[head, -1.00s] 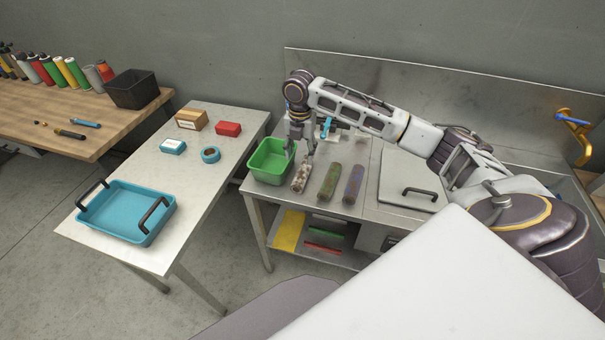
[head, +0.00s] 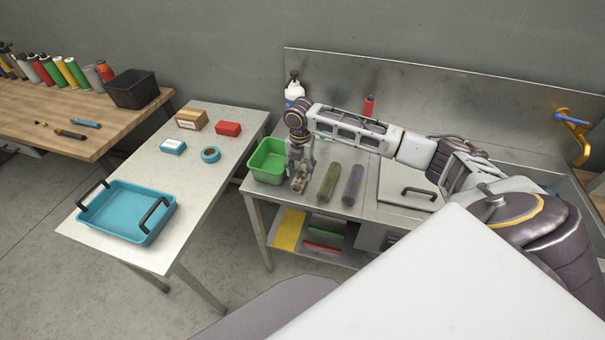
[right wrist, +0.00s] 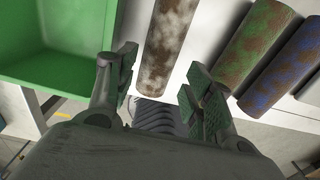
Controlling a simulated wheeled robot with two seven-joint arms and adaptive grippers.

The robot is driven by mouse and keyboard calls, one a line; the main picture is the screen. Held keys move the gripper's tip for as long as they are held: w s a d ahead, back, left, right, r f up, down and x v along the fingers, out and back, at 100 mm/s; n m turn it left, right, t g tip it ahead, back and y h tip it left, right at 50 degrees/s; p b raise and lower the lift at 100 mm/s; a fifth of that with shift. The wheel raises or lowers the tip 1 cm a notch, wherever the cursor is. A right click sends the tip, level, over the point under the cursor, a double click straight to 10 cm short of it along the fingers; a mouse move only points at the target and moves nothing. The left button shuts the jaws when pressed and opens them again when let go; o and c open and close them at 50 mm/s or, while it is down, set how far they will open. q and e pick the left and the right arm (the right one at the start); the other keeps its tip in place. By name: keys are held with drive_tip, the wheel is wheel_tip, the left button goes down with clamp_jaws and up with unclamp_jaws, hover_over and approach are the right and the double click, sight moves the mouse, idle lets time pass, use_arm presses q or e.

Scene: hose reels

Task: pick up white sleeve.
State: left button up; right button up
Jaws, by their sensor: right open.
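The white sleeve (head: 300,183) is a worn white tube with brown stains, lying on the steel bench beside the green bin. It also shows in the right wrist view (right wrist: 168,45), its near end just beyond my fingertips. My right gripper (head: 300,165) is open above the sleeve and hides part of it in the head view. In the right wrist view its two fingers (right wrist: 157,85) stand apart on either side of the sleeve's line, with nothing between the pads that I can make out as held. My left gripper is not in view.
A green sleeve (head: 328,183) and a blue sleeve (head: 353,185) lie close to the right. The green bin (head: 252,172) stands just left. A lidded panel with a handle (head: 410,185) is further right. A side table holds a blue tray (head: 120,232).

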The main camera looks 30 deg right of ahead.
sight(299, 178)
drive_tip(key=shift+a+f, duration=0.1)
drive_tip(key=shift+f, duration=0.05)
drive_tip(key=shift+s+a+f, duration=0.15)
drive_tip(key=shift+a+f, duration=0.05)
drive_tip(key=shift+f, duration=0.4)
drive_tip(key=shift+s+a+f+p, duration=0.15)
drive_tip(key=shift+f+p, duration=0.3)
drive_tip(key=shift+f, duration=1.4)
drive_tip(key=shift+a, duration=0.1)
drive_tip(key=c, duration=0.8)
drive_tip(key=shift+r, duration=0.15)
drive_tip(key=shift+r+b, duration=0.4)
drive_tip(key=shift+r, duration=4.5)
